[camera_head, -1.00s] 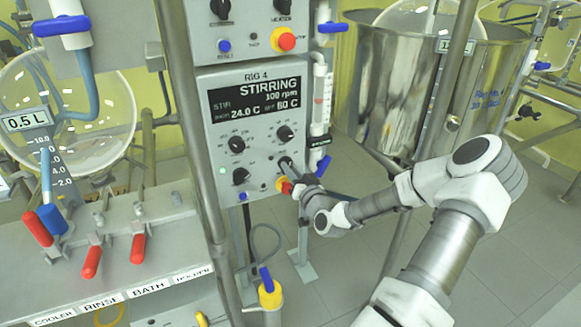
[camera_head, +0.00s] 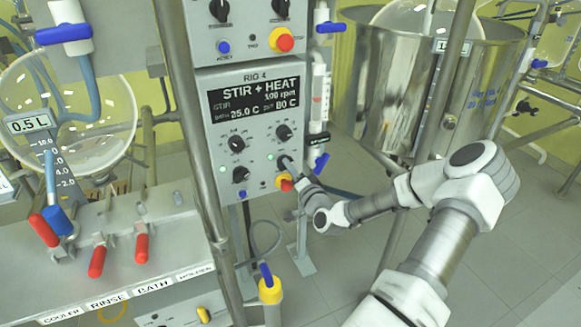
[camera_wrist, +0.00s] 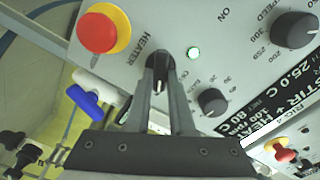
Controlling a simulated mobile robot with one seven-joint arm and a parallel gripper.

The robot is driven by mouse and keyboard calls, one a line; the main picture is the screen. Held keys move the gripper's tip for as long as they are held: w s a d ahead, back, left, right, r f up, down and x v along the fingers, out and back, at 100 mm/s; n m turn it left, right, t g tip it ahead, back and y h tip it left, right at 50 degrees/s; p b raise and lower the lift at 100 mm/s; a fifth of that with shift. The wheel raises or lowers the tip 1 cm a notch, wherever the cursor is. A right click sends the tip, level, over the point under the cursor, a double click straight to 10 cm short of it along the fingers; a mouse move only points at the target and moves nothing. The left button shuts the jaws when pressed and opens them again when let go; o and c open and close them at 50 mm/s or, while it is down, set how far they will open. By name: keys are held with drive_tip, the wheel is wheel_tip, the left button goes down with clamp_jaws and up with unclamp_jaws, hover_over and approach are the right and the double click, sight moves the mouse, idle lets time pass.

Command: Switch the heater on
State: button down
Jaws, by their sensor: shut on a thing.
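The RIG 4 control panel (camera_head: 262,130) stands in the middle of the head view. Its display (camera_head: 254,97) reads "STIR + HEAT", 100 rpm, 25.0 C and set 80 C. In the wrist view the black heater knob (camera_wrist: 160,66), beside the label "HEATER", sits between my gripper's (camera_wrist: 160,62) fingertips. My gripper is shut on this knob. A green lamp (camera_wrist: 194,53) beside the knob is lit. In the head view my gripper (camera_head: 287,164) reaches the panel's lower right, and the knob is largely hidden there.
A red-and-yellow stop button (camera_wrist: 102,28) is close beside the knob. A steel post (camera_head: 182,110) stands left of the panel and a large steel vessel (camera_head: 378,90) stands behind right. A bench with red-handled valves (camera_head: 142,247) is at lower left.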

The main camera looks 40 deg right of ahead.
idle(0.4)
drive_tip(key=c, duration=0.8)
unclamp_jaws()
drive_tip(key=shift+s, duration=0.1)
drive_tip(key=p+v, duration=0.3)
drive_tip(key=v, duration=1.4)
drive_tip(key=shift+s+f, duration=0.1)
drive_tip(key=shift+s, duration=0.05)
